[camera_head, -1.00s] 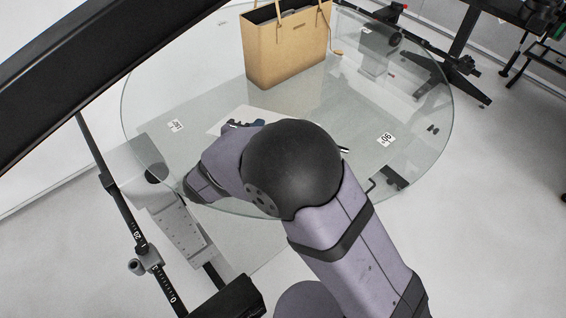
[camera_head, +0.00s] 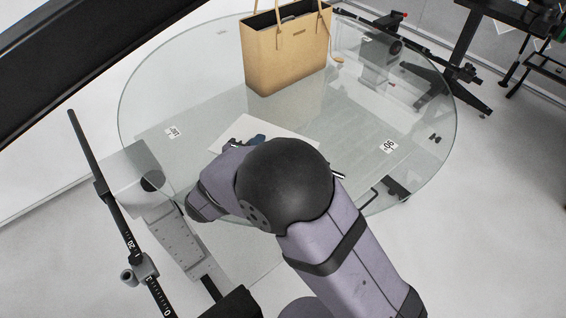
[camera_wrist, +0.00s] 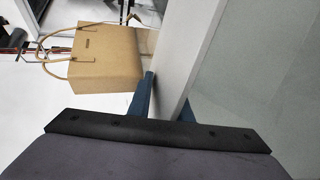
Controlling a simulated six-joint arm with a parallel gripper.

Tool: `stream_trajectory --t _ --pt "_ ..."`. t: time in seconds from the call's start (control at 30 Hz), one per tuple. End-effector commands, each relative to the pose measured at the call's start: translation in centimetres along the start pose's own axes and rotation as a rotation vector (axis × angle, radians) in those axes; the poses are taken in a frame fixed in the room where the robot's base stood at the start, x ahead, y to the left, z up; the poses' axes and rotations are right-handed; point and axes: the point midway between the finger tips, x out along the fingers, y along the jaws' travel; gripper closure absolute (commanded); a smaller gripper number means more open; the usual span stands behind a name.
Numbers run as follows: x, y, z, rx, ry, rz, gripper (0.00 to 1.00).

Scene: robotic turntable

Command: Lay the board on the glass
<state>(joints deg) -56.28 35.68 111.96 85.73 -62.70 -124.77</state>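The pale board (camera_head: 287,133) is in my gripper (camera_wrist: 168,98). In the wrist view the board (camera_wrist: 187,50) runs up the picture as a narrow light strip between the two blue fingers, and they look closed on it. In the head view the board is partly hidden behind my arm, and only a bit of the blue gripper (camera_head: 251,142) shows. The round glass top (camera_head: 185,75) lies beneath; its surface fills the right of the wrist view. I cannot tell whether the board touches the glass.
A tan handbag (camera_head: 287,55) with upright handles stands on the far part of the glass; it also shows at the wrist view's upper left (camera_wrist: 95,58). Number labels lie at left (camera_head: 172,132) and right (camera_head: 388,146). The glass's left and right parts look clear.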

Motion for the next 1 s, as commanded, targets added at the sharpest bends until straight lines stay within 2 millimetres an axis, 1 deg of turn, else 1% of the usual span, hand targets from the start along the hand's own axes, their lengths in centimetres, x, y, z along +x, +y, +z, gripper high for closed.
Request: stream_trajectory --t 0.23,0.37,0.6,1.0 --pt "-0.1 0.0 0.0 0.0 0.001 0.0 0.83" --pt "-0.6 0.2 -0.1 -0.001 0.001 -0.001 0.83" --pt "-3.1 0.5 -0.1 -0.003 0.002 -0.001 0.83" --pt "-7.2 0.3 -0.1 -0.002 0.002 -0.001 0.83"
